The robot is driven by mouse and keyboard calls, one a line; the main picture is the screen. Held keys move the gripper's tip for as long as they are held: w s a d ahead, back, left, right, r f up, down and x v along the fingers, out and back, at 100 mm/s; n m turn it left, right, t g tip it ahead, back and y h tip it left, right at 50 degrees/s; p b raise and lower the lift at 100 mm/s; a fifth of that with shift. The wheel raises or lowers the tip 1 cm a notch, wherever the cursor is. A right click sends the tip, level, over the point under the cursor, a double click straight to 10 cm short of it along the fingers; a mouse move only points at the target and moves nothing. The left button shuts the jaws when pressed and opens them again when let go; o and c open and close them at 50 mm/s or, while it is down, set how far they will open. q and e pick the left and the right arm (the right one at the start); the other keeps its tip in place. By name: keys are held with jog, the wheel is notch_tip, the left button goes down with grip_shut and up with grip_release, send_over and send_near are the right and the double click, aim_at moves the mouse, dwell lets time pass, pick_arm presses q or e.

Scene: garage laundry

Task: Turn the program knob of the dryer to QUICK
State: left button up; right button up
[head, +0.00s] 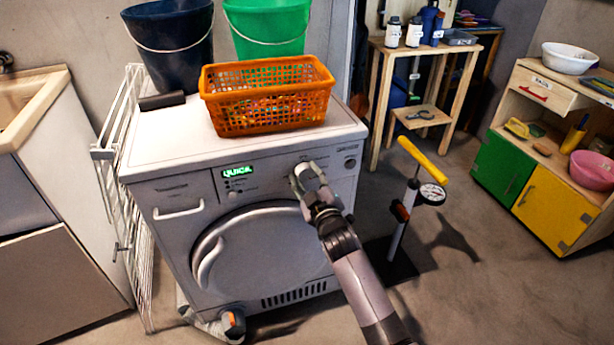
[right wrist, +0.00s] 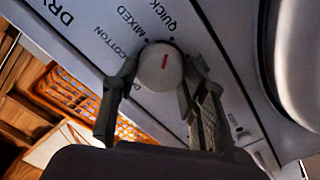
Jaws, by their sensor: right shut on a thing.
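The dryer (head: 265,245) stands against the wall with its front facing me. Its display (head: 238,172) is lit green and appears to read QUICK. My right gripper (head: 308,178) is at the upper right of the control panel and hides most of the program knob. In the right wrist view, the white round program knob (right wrist: 161,66) sits between the two fingers of my right gripper (right wrist: 160,80), which is shut on it. A short red mark shows on its face. Printed labels COTTON, MIXED and QUICK surround it. My left gripper is not in view.
An orange basket (head: 265,115), a dark bucket (head: 172,50) and a green bucket (head: 267,35) stand on the dryer. A yellow-handled pump (head: 422,160) stands right of it. A white rack (head: 128,200) is at its left. Bare floor lies at the right front.

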jog(key=shift+f, duration=0.15)
jog(key=o, duration=1.2)
jog(key=shift+c, duration=0.2)
jog(key=shift+s, duration=0.1)
jog(key=v, duration=1.2)
